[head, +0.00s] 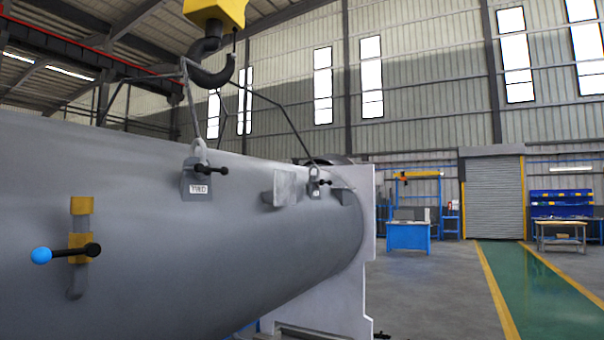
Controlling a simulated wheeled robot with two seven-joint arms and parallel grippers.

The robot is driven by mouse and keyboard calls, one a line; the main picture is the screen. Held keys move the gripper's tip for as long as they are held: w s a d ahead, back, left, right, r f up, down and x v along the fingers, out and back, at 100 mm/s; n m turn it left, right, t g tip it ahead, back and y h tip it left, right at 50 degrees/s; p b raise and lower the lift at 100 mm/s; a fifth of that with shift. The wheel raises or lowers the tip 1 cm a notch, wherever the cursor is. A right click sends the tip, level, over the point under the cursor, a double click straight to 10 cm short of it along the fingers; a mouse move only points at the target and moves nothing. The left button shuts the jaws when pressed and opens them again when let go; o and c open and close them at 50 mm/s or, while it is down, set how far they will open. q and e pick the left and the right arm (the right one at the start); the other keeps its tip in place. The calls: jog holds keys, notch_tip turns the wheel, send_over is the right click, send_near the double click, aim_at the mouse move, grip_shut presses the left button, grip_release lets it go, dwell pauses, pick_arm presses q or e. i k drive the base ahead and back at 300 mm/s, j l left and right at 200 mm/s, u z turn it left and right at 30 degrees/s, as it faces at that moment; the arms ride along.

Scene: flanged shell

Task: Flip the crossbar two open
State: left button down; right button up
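A large grey cylindrical shell (230,270) fills the left and middle of the head view. On its near side a short crossbar (62,253) lies nearly level, with a blue ball on its left end and a black knob on its right. It crosses a yellow bracket on an upright grey strap (83,223). Two lifting lugs sit higher on the shell: a nearer one (196,188) with a label and a black-knobbed pin, and a farther one (314,186) with a similar pin. No label shows which part is crossbar two. Neither gripper is in view.
A yellow crane block with a dark hook (212,72) hangs above the shell, with sling lines running to it. A pale end flange (350,230) stands at the shell's right end. Open floor and a green walkway (530,290) lie right; a blue workbench (408,236) stands farther back.

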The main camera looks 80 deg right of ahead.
aim_at(215, 170)
jog(key=z, duration=2)
jog(key=i+l, duration=1)
jog(key=i, duration=0.2)
jog(key=u, duration=0.9)
